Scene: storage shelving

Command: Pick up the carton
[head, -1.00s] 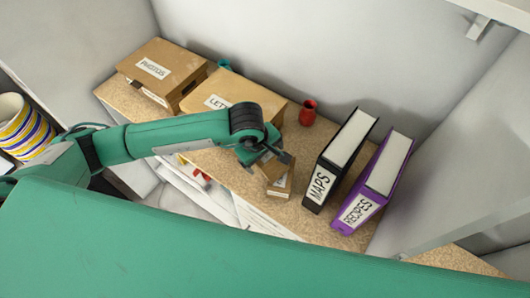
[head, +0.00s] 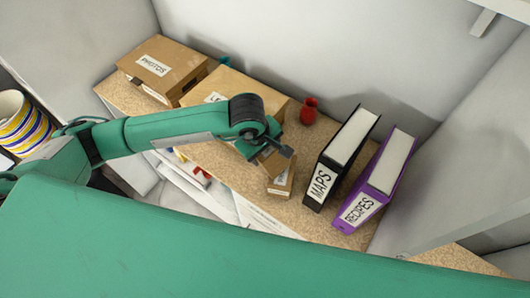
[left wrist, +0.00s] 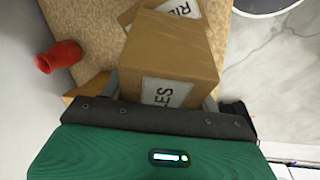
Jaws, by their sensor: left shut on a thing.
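My left gripper (head: 272,147) is shut on a small brown cardboard carton (head: 270,161), mostly hidden under the gripper in the head view. In the left wrist view the carton (left wrist: 171,53) sits between the fingers of my left gripper (left wrist: 165,100), with a white label ending in "LES". It looks held above the shelf, near a second small brown carton (head: 281,187) with a white label. That second carton also shows behind the held one in the left wrist view (left wrist: 140,12). My right gripper is not in view.
A black MAPS binder (head: 329,172) and a purple RECIPES binder (head: 378,190) stand to the right on the speckled shelf (head: 240,184). A red vase (head: 309,111) stands behind. Two larger brown boxes, one labelled PHOTOS (head: 166,68), lie left. A striped cup (head: 22,124) is far left.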

